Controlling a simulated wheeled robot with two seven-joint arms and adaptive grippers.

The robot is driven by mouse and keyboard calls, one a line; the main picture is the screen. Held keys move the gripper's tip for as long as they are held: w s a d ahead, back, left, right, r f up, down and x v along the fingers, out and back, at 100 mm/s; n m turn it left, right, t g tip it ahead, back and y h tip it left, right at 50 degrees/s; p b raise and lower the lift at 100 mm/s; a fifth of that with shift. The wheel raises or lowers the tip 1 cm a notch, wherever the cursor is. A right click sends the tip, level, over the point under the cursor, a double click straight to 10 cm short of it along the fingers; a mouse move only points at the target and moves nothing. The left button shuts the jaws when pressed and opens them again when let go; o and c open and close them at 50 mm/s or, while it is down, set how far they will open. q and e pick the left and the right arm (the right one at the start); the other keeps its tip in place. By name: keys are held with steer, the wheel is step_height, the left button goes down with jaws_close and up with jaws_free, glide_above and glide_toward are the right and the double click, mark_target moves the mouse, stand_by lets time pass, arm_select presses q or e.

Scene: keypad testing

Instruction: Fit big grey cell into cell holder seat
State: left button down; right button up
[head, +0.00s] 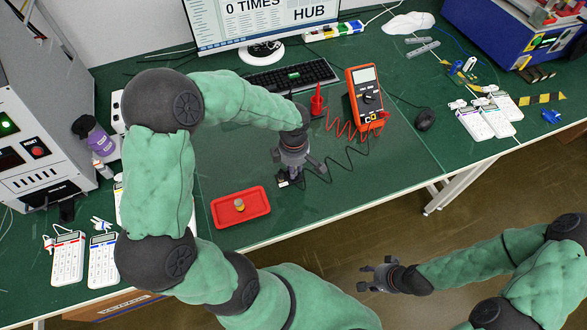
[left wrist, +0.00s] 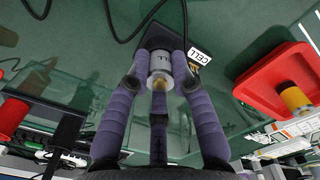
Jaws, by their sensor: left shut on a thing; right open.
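My left gripper (head: 290,172) points down at the middle of the green table. In the left wrist view, its purple fingers (left wrist: 160,82) are closed around a grey cell (left wrist: 160,62) with a brass-coloured end toward the camera. The black cell holder (left wrist: 155,37), with a white CELL label (left wrist: 200,56), lies directly beyond the cell. I cannot tell whether the cell touches the seat, as the cell and fingers cover it. In the head view, the gripper hides most of the holder, but its label (head: 283,184) shows. My right gripper (head: 378,277) is open and empty, off the table's front edge.
A red tray (head: 223,221) holding another cell (head: 239,204) with an orange-yellow side stands left of the holder. A black cable (head: 343,178) runs from the holder area to the orange multimeter (head: 366,95). A keyboard (head: 292,77) lies behind. Table right of the holder is mostly clear.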

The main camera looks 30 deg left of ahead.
arm_select(q)
steer(key=c, duration=1.2)
jaws_free()
steer(key=shift+s+d+f, duration=0.15)
steer(key=shift+s+f, duration=0.25)
steer(key=shift+f, duration=0.25)
steer(key=shift+o, duration=0.6)
steer(key=shift+w+f, duration=0.2)
steer(key=shift+r, duration=0.35)
steer(key=shift+r+p, duration=0.2)
steer(key=shift+p, duration=0.25)
step_height(320, 180, up, 13)
steer(key=p, duration=0.4)
steer(key=shift+w, duration=0.2)
steer(key=shift+f, duration=0.1)
